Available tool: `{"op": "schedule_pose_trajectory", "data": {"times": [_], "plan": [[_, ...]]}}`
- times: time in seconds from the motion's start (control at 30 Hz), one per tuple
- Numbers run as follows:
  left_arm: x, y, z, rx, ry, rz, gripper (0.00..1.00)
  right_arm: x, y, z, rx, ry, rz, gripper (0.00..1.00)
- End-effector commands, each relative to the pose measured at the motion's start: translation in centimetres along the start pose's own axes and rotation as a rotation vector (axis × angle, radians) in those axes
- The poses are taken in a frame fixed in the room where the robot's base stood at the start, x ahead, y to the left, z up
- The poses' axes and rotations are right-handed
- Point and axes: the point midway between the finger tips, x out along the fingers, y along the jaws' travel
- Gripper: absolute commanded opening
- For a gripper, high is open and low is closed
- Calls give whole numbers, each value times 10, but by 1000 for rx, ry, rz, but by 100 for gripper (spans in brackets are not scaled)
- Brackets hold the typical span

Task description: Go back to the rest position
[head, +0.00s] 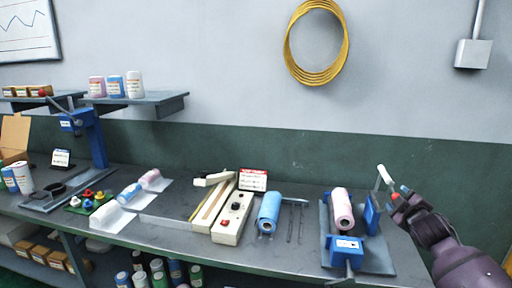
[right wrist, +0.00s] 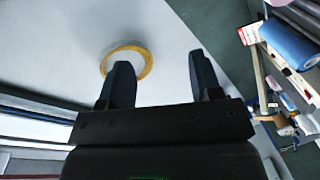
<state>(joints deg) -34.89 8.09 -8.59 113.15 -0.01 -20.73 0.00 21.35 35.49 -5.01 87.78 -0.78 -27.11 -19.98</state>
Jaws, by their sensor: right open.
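My right gripper (head: 397,197) is at the right of the head view, above the bench's right end, beside a blue device holding a pink roll (head: 342,208). In the right wrist view its two dark fingers (right wrist: 159,82) are apart with nothing between them. The wall and a yellow coil show beyond them. My left gripper is not in either view.
The grey bench (head: 290,248) carries a blue roll (head: 269,212), a control box (head: 232,216), a red-and-white sign (head: 253,179) and several small bottles and rolls. A shelf (head: 140,104) with bottles is at the left. The yellow coil (head: 290,45) hangs on the wall.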

Motion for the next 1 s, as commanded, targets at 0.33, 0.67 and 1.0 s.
{"op": "schedule_pose_trajectory", "data": {"times": [0.33,0.67,1.0], "plan": [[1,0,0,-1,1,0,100,-68,-101,-17,319,87,-105,58],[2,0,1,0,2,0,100,-181,-214,11,622,13,-228,58],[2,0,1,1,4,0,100,-309,-298,55,807,-190,-298,58]]}}
